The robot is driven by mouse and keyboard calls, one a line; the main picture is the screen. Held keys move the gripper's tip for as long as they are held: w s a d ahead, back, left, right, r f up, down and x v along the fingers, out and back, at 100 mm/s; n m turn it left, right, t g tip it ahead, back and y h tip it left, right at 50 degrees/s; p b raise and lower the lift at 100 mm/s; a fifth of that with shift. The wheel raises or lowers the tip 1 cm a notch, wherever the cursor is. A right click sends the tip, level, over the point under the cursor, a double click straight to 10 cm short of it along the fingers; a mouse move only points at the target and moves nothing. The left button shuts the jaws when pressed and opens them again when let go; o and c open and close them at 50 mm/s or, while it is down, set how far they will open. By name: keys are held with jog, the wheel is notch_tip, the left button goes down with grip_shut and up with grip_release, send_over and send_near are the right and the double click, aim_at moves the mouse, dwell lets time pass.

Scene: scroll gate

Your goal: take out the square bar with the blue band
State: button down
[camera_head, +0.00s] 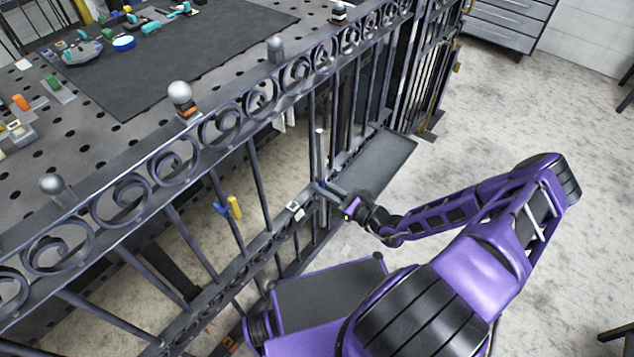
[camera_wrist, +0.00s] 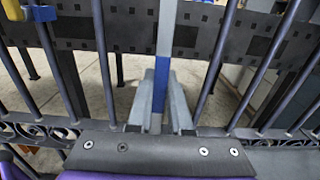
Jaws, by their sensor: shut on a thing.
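The square bar (camera_head: 319,152) is light grey and stands upright in line with the dark bars of the scroll gate (camera_head: 258,165). In the wrist view its blue band (camera_wrist: 161,78) sits between the two grey fingers. My gripper (camera_head: 324,187) reaches the bar from the right side of the gate, and in the wrist view my gripper (camera_wrist: 162,98) is shut on the bar at the band. The bar's lower end is hidden by the fingers in the wrist view. I cannot tell whether its ends are still seated in the rails.
A yellow and blue piece (camera_head: 233,207) is on a gate bar to the left. A perforated table (camera_head: 80,150) with small items stands behind the gate. A dark flat panel (camera_head: 375,160) is beyond my gripper. The floor on the right (camera_head: 530,110) is clear.

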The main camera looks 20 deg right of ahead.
jog(key=shift+v, duration=1.6)
jog(key=shift+r, duration=0.1)
